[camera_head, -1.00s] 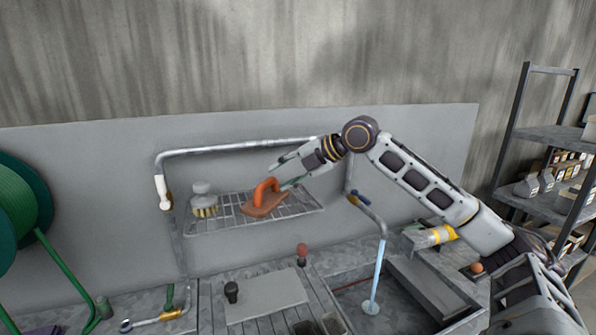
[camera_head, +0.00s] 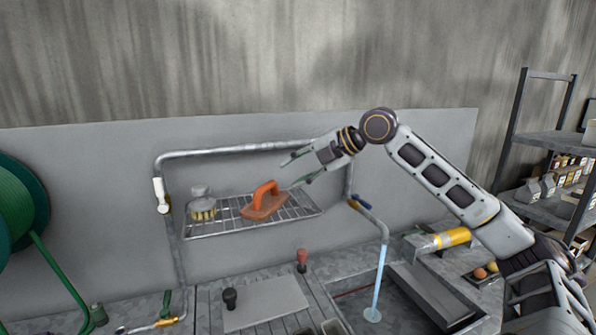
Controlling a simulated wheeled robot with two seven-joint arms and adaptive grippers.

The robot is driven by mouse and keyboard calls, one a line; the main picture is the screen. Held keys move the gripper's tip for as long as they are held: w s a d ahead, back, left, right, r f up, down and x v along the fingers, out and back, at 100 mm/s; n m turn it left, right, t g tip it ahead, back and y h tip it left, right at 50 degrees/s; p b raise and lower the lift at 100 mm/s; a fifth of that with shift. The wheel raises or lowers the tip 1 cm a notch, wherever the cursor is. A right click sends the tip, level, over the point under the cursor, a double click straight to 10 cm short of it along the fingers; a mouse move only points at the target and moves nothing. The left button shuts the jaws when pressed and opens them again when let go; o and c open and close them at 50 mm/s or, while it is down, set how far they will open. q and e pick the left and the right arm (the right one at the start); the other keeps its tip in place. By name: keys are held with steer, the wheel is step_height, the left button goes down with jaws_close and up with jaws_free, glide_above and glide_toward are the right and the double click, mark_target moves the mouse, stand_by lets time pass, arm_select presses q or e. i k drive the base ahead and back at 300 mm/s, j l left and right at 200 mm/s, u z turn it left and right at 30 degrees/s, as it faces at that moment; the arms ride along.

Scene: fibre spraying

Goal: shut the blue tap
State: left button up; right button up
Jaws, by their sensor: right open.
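The blue tap (camera_head: 362,201) is a small blue lever on a bent metal pipe against the back panel, right of the wire rack. A pale blue stream of water (camera_head: 378,283) runs from the pipe's end down into the sink basin (camera_head: 395,318). My right gripper (camera_head: 292,172) is open and empty above the right part of the rack, up and left of the blue lever. Its fingers point left and touch nothing that I can make out. My left gripper is not in view.
The wire rack (camera_head: 228,229) holds an orange-handled float (camera_head: 264,201) and a brush (camera_head: 202,206). A white-handled valve (camera_head: 160,194) hangs at left. A green hose reel (camera_head: 20,205) stands far left. A yellow-banded cylinder (camera_head: 449,238) lies right of the sink, near shelves (camera_head: 550,138).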

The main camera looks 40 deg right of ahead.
mark_target(361, 202)
steer(key=z, duration=1.6)
